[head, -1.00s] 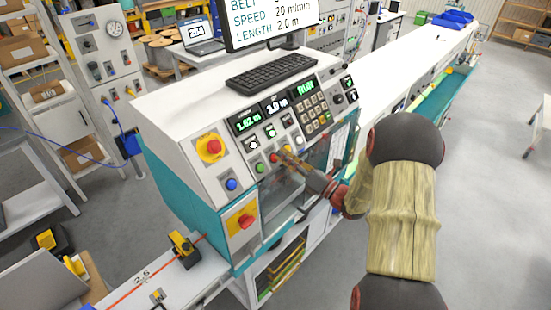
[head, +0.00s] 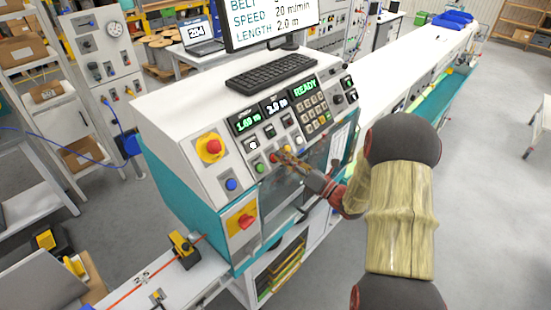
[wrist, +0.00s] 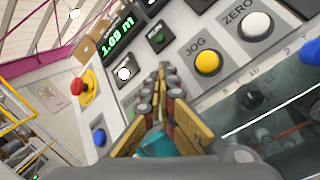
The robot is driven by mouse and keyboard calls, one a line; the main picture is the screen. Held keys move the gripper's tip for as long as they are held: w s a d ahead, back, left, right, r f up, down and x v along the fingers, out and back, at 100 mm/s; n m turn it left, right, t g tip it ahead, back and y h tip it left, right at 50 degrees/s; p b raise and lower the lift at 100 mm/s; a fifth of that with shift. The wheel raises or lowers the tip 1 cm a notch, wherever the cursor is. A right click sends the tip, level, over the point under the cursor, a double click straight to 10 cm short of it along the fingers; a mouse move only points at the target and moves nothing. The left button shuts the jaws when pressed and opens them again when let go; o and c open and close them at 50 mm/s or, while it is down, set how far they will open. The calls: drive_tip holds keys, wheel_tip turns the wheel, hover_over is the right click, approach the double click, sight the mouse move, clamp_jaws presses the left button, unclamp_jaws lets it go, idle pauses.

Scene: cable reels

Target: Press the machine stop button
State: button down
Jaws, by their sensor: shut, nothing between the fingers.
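The machine's control panel (head: 240,160) fills the middle of the head view. The red stop button (head: 274,158) sits in its lower button row, just right of the green button (head: 259,168), and is partly covered by my fingers. My gripper (head: 283,157) is shut and empty, its fingertips at the red button; exact contact is hard to tell. In the wrist view, the closed fingers (wrist: 167,72) point at the panel and hide the stop button. The green button (wrist: 141,108) shows to their left and the yellow JOG button (wrist: 207,62) to their right. The status display (head: 305,88) reads READY.
Red emergency knobs on yellow plates (head: 210,147) (head: 246,222) and a blue button (head: 231,185) are on the machine's left side. A keyboard (head: 272,70) and monitor (head: 270,22) are on top. The white ZERO button (wrist: 256,25) lies beyond JOG. Open floor is at right.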

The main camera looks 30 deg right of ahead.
drive_tip(key=shift+s, duration=0.1)
drive_tip(key=shift+s+d+r+p, duration=0.2)
drive_tip(key=shift+s+r+p, duration=0.25)
drive_tip(key=shift+s+p, duration=0.1)
drive_tip(key=s+r+p, duration=0.1)
drive_tip(key=s, duration=0.1)
drive_tip(key=s+d+r+p, duration=0.1)
drive_tip(key=s+r, duration=0.1)
drive_tip(key=shift+d+p, duration=0.2)
drive_tip(key=shift+p, duration=0.15)
drive_tip(key=shift+w, duration=0.1)
idle(0.4)
